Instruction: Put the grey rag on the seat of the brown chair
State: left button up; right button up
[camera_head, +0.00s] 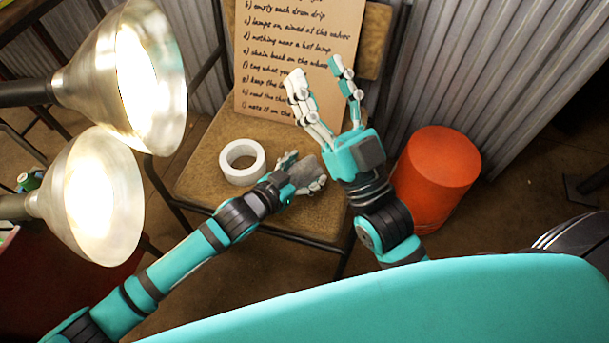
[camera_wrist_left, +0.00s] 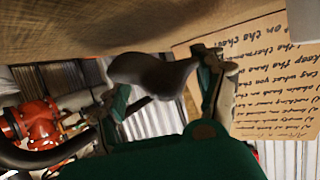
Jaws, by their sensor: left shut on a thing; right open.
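The brown chair has a tan-brown seat (camera_head: 205,178) in the head view; the seat also fills the top of the left wrist view (camera_wrist_left: 110,25). My left gripper (camera_head: 302,178) is over the right front part of the seat. It is shut on the grey rag (camera_head: 304,172), a small dark bundle, which shows between the fingers in the left wrist view (camera_wrist_left: 150,72). I cannot tell whether the rag touches the seat. My right gripper (camera_head: 318,82) is open and empty, raised in front of the cardboard sign.
A white ring (camera_head: 228,173) lies on the seat, left of the rag. A cardboard sign with handwriting (camera_head: 262,70) leans on the chair's backrest. Two lit lamps (camera_head: 170,75) (camera_head: 125,200) stand at the left. An orange bucket (camera_head: 437,172) is right of the chair.

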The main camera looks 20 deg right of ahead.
aim_at(294, 182)
pick_arm(q)
jog(key=shift+f, duration=0.7)
pick_arm(e)
jog(key=shift+s+d+r+t+y, duration=0.15)
jog(key=shift+s+r+t+y, duration=0.45)
jog(key=shift+s+r+t, duration=0.6)
pick_arm(q)
jog(key=o, duration=1.2)
jog(key=shift+f, duration=0.1)
pick_arm(e)
jog(key=shift+s, duration=0.1)
